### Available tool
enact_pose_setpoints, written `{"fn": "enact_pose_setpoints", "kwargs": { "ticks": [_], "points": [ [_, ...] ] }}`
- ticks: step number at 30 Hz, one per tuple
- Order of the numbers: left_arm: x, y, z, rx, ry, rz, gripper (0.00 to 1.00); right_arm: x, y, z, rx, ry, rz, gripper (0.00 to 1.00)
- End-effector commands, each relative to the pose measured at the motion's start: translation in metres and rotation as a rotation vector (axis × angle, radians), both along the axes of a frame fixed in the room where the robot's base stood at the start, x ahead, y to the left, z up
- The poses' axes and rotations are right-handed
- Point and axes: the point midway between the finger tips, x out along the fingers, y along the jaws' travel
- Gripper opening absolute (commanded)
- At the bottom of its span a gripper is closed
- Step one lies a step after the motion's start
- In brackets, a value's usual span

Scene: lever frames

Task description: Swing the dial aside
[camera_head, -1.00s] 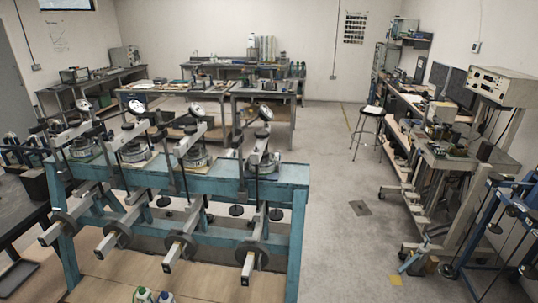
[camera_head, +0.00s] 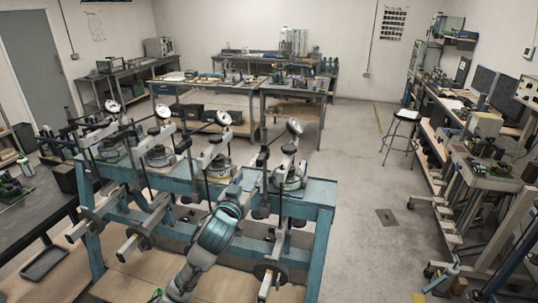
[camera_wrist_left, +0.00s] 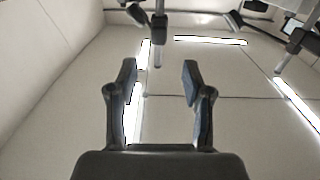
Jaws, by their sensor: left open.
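The rightmost dial (camera_head: 294,127) sits on a post above a round metal cell (camera_head: 289,178). My right gripper is not in view.
Upright rods and long lever arms with round weights (camera_head: 270,272) stick out close around my left arm. A stool (camera_head: 402,130) and equipment benches (camera_head: 492,178) stand at the right.

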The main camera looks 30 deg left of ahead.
Motion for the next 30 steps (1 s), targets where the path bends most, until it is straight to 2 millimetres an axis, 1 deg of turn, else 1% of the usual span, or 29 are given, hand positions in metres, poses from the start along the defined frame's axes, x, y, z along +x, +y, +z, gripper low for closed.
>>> {"fn": "enact_pose_setpoints", "kwargs": {
  "ticks": [1, 3, 9, 15, 18, 21, 24, 30],
  "points": [
    [0.012, 0.003, 0.001, -0.002, 0.003, 0.001, 0.5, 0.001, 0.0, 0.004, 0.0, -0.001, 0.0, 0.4],
    [0.029, 0.007, 0.001, -0.001, 0.004, 0.003, 0.5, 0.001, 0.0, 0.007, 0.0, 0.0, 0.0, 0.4],
    [0.076, 0.018, 0.002, -0.001, 0.004, 0.002, 0.5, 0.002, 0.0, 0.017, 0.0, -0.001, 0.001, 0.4],
    [0.116, 0.028, 0.001, 0.0, 0.004, 0.001, 0.5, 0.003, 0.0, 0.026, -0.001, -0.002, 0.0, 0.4],
    [0.13, 0.031, 0.001, 0.0, 0.002, 0.001, 0.5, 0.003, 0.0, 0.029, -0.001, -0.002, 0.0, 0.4],
    [0.138, 0.033, 0.0, 0.001, 0.002, 0.0, 0.5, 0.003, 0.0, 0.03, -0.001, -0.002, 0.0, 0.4],
    [0.142, 0.034, 0.0, 0.001, 0.001, 0.0, 0.5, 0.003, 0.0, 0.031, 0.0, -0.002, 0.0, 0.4],
    [0.143, 0.034, 0.0, 0.001, 0.001, 0.0, 0.5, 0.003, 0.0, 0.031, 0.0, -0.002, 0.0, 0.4]
  ]
}}
